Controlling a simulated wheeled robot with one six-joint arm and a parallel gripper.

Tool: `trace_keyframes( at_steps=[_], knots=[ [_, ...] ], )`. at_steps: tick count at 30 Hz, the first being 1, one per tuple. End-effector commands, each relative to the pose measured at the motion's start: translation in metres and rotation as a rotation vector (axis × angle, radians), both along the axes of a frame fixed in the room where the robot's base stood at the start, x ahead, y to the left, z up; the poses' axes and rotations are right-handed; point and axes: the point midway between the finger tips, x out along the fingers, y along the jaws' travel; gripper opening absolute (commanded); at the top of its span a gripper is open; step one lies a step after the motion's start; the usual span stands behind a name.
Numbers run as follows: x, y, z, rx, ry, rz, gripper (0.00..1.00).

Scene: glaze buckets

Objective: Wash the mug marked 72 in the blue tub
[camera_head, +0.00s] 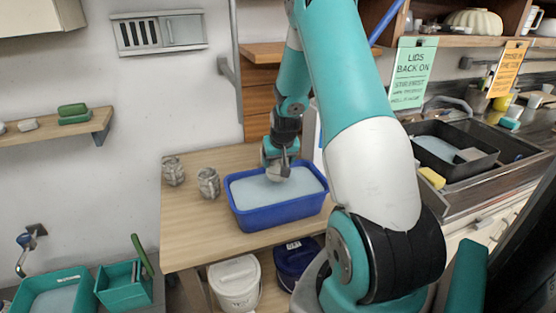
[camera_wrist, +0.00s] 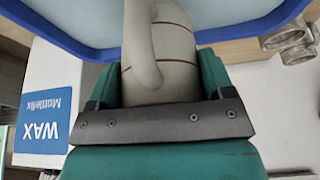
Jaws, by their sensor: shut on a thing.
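My gripper (camera_wrist: 160,110) is shut on a pale grey mug (camera_wrist: 178,60) with thin brown lines and a loop handle facing the wrist camera. No number shows on the visible side. In the head view my gripper (camera_head: 281,158) points down over the blue tub (camera_head: 268,217), which stands on the wooden table and holds pale, cloudy liquid. The mug's lower part is at or in the liquid; how deep I cannot tell. The tub's blue rim also crosses the wrist view (camera_wrist: 235,32).
A white box labelled WAX (camera_wrist: 45,105) is close by in the wrist view. A white bucket (camera_head: 235,284) and a dark blue one (camera_head: 296,262) sit below. The table's front left is clear (camera_head: 195,235).

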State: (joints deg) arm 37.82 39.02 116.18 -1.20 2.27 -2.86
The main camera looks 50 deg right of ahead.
Motion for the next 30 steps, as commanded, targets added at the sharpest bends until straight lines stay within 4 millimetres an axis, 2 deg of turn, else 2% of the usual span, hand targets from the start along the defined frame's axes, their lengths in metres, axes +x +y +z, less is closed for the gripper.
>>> trace_keyframes(
  at_steps=[7,18,30],
  knots=[
    [0.0,0.0,0.007,-0.001,-0.002,0.0,0.41],
    [0.0,0.0,0.048,-0.001,-0.002,0.0,0.41],
    [0.0,0.0,0.047,-0.001,-0.001,0.0,0.41]
  ],
)
